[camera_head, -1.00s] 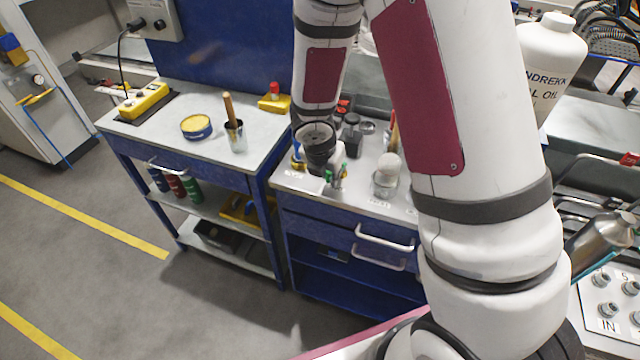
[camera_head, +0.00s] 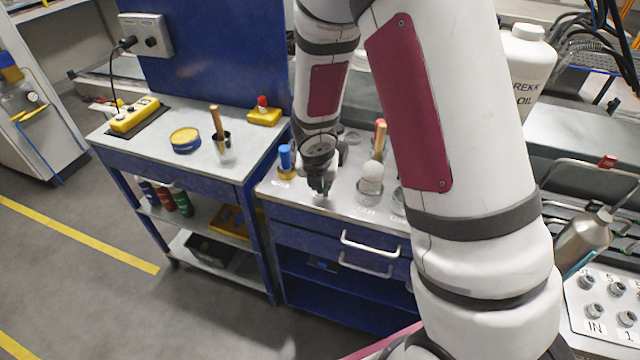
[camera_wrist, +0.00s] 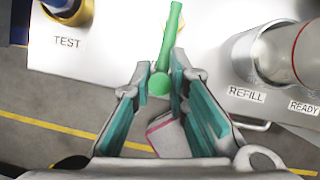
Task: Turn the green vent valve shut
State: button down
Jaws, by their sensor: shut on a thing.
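The green vent valve (camera_wrist: 157,84) shows in the wrist view as a round hub with a straight lever pointing up the picture, slightly right. My gripper (camera_wrist: 160,78) is shut on it, with a teal-padded finger on each side of the hub. In the head view my gripper (camera_head: 320,186) points down at the front of the right-hand bench top, and only a little dark green shows at its tips. The valve's base is hidden from both cameras.
A blue-topped yellow fixture (camera_head: 286,163) stands left of my gripper, by the TEST label (camera_wrist: 67,42). A metal container (camera_wrist: 256,58) stands close on the right, by the REFILL label (camera_wrist: 246,94). The bench's front edge is near. A yellow tin (camera_head: 186,140) sits on the left bench.

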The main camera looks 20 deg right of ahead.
jog(key=c, duration=1.6)
grip_release()
jog(key=shift+o, duration=0.2)
jog(key=shift+r, duration=0.1)
jog(key=v, duration=1.2)
jog(key=s+d+r+m+h, duration=0.1)
jog(key=s+d+r+m, duration=0.1)
jog(key=s+r+m, duration=0.5)
jog(key=s+a+r+m+y, duration=0.1)
jog(key=s+r+m, duration=0.4)
jog(key=m, duration=0.6)
jog(key=s+a+r+m+t+y, duration=0.1)
jog(key=s+r+m+y, duration=0.1)
jog(key=s+r+m, duration=0.3)
jog(key=s+m, duration=0.4)
jog(key=m, duration=0.3)
jog(key=shift+s+a, duration=0.35)
jog(key=shift+a, duration=0.05)
